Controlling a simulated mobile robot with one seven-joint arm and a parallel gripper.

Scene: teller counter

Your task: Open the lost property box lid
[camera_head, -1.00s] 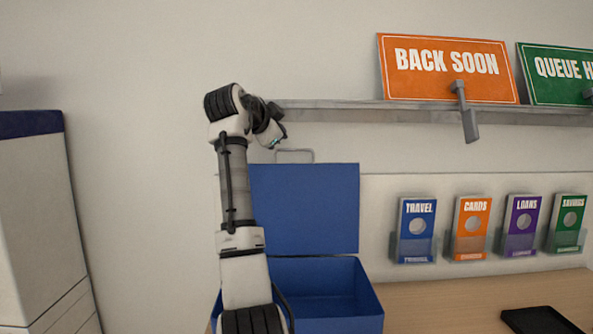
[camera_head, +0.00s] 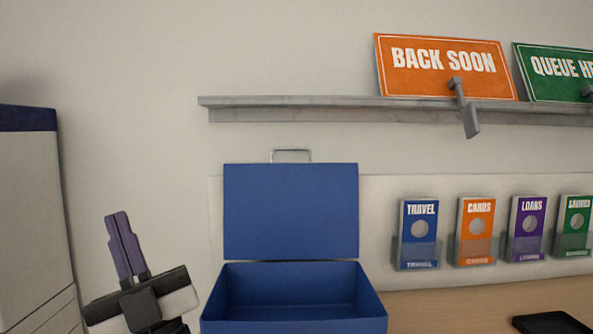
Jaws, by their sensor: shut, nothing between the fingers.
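The blue lost property box (camera_head: 292,325) stands on the counter in the head view. Its blue lid (camera_head: 290,210) stands upright at the back, wide open, with a metal handle (camera_head: 291,151) at its top edge. The inside of the box shows and looks empty as far as I can see. My gripper (camera_head: 118,218) is to the left of the box, apart from it, with its fingers pointing up. The fingers are together and hold nothing.
A grey shelf (camera_head: 330,108) runs along the wall above the lid, bearing an orange BACK SOON sign (camera_head: 445,68) and a green sign (camera_head: 556,74). Leaflet holders (camera_head: 418,255) line the wall at right. A dark tray (camera_head: 549,323) lies on the counter. A pale cabinet (camera_head: 30,220) stands at left.

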